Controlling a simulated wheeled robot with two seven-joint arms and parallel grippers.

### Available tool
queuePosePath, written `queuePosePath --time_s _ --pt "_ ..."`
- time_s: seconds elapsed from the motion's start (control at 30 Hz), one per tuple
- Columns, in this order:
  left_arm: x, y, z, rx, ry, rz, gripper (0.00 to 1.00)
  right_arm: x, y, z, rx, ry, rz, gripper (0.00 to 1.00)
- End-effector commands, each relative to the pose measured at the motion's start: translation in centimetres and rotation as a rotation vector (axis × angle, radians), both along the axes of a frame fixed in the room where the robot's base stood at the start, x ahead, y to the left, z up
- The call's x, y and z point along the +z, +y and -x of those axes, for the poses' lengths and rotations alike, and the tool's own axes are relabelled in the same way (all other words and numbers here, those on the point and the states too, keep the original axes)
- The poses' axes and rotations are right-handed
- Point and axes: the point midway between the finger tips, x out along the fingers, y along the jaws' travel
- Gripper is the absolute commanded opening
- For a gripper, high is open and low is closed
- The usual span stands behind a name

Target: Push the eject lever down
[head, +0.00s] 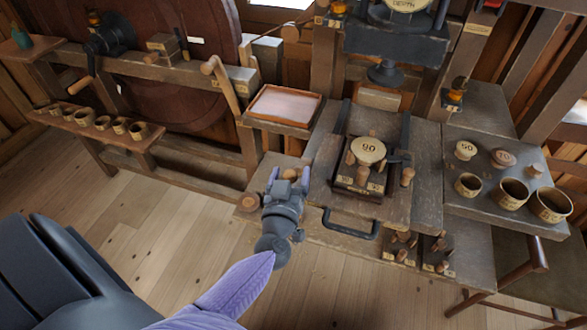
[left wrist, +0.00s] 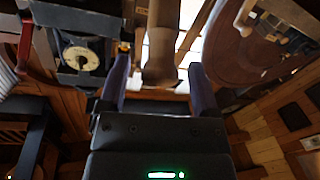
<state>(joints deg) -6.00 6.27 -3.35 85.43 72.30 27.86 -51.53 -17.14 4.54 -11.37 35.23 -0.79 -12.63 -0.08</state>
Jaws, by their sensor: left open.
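A short wooden handle (head: 290,174), which looks like the eject lever, stands at the front left of the press bench. In the left wrist view it is a thick wooden bar (left wrist: 161,45) with a rounded end. My left gripper (head: 288,180) is open, with one finger on each side of the handle. I cannot tell whether the fingers touch it. The handle's lower part is hidden by the gripper in the head view. My right gripper is not in view.
A round block marked 90 (head: 368,151) sits in the press fixture right of the gripper. A tray (head: 284,106) and a tall wooden lever (head: 225,88) stand behind. Cups (head: 513,193) are on the right shelf. Open floor (head: 150,210) lies to the left.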

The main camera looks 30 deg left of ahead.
Motion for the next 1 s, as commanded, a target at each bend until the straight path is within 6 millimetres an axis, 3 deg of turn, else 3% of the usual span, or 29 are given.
queuePosePath --time_s 0.2,0.5,0.87,1.0 --pt "-0.1 0.9 -2.1 -0.001 0.001 -0.001 0.81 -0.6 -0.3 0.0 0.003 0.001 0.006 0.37" --pt "0.0 0.9 -2.3 -0.001 0.002 0.0 0.79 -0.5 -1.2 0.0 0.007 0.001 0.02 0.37" --pt "0.0 0.9 -2.3 -0.002 0.002 0.0 0.03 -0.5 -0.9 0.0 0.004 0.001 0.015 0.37" --pt "-0.1 0.9 -2.3 -0.001 0.002 0.0 0.0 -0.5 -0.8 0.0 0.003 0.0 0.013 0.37"
